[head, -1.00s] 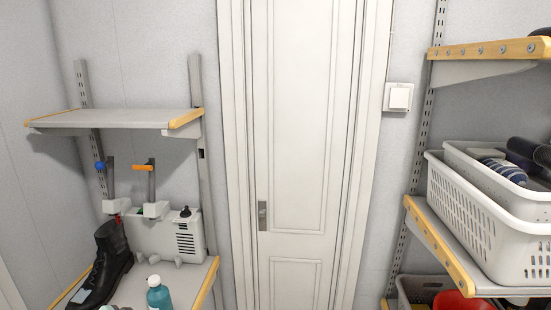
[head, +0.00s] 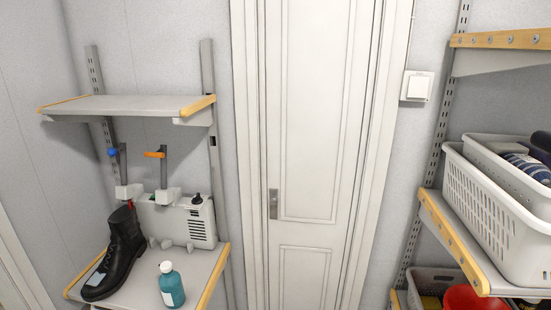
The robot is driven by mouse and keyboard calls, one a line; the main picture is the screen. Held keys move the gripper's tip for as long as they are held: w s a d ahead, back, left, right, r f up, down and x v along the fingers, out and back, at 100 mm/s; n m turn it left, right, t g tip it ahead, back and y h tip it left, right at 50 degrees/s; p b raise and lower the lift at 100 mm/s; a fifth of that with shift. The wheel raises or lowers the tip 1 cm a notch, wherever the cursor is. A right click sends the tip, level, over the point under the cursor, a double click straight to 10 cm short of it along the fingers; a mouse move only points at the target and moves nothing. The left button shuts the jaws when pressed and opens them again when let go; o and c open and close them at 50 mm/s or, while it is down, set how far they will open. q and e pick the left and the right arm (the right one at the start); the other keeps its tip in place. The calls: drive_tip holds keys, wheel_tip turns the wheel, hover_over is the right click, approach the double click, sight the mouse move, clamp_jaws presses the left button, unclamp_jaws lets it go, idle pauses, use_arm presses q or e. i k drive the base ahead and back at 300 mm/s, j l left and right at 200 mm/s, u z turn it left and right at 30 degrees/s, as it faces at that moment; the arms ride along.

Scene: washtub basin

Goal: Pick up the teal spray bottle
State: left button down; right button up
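The teal spray bottle (head: 172,288) stands upright on the lower left shelf (head: 205,266), towards its front. It has a white top and a pale label on its side. A black boot (head: 123,252) stands to its left on the same shelf, apart from the bottle. Neither of my grippers shows in the head view.
A white appliance (head: 190,222) stands behind the bottle. An upper shelf (head: 135,106) hangs above with free height between. A closed white door (head: 315,150) is in the middle. At right, a shelf (head: 455,240) holds white baskets (head: 490,207); a red item (head: 470,298) lies below.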

sight(170, 284)
drive_tip(key=u, duration=1.15)
